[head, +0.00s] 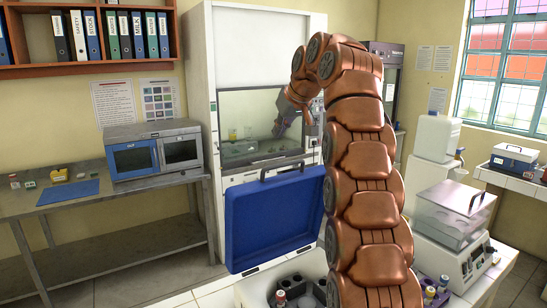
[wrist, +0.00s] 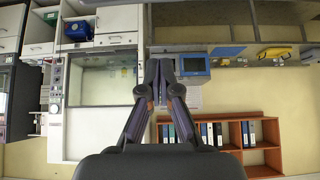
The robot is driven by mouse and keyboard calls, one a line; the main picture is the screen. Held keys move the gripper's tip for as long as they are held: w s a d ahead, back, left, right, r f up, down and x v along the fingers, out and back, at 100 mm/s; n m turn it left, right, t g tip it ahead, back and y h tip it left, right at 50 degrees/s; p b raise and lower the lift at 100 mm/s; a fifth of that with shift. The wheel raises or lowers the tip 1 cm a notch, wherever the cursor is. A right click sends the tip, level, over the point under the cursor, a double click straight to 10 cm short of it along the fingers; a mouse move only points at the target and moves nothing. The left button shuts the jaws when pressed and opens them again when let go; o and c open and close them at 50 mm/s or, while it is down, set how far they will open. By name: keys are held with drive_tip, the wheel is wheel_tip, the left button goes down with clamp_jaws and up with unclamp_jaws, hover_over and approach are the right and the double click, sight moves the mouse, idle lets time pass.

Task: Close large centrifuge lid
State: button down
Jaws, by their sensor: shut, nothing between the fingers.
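The large centrifuge lid (head: 270,222) is a blue panel with a dark handle along its top edge. It stands open, roughly upright, at the back of the large centrifuge (head: 253,292). The pale centrifuge body is at the bottom of the head view, with dark rotor wells and several vials; my arm hides its right part. My gripper (head: 279,130) is shut and empty, above and apart from the lid, in front of the fume hood. Its closed fingers also show in the wrist view (wrist: 159,70). I cannot make out the lid in the wrist view.
The fume hood (head: 212,100) stands behind the lid. A bench (head: 90,210) with a blue-doored oven (head: 155,150) is at left. A smaller device with a clear lid (head: 455,208) stands to the right of my arm. The air around my gripper looks free.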

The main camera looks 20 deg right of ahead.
drive_tip(key=b, duration=0.2)
hover_over(274, 178)
drive_tip(key=w, duration=0.4)
wheel_tip(274, 178, down, 8)
drive_tip(key=r, duration=0.1)
drive_tip(key=shift+s+f+b, duration=0.3)
drive_tip(key=shift+s+b, duration=0.35)
drive_tip(key=shift+b, duration=0.05)
drive_tip(key=shift+s+f+b, duration=0.3)
drive_tip(key=shift+s+b, duration=0.3)
drive_tip(key=shift+b, duration=0.15)
drive_tip(key=shift+s+f+b, duration=0.3)
drive_tip(key=shift+s+b, duration=0.35)
drive_tip(key=shift+b, duration=0.05)
drive_tip(key=shift+s, duration=0.1)
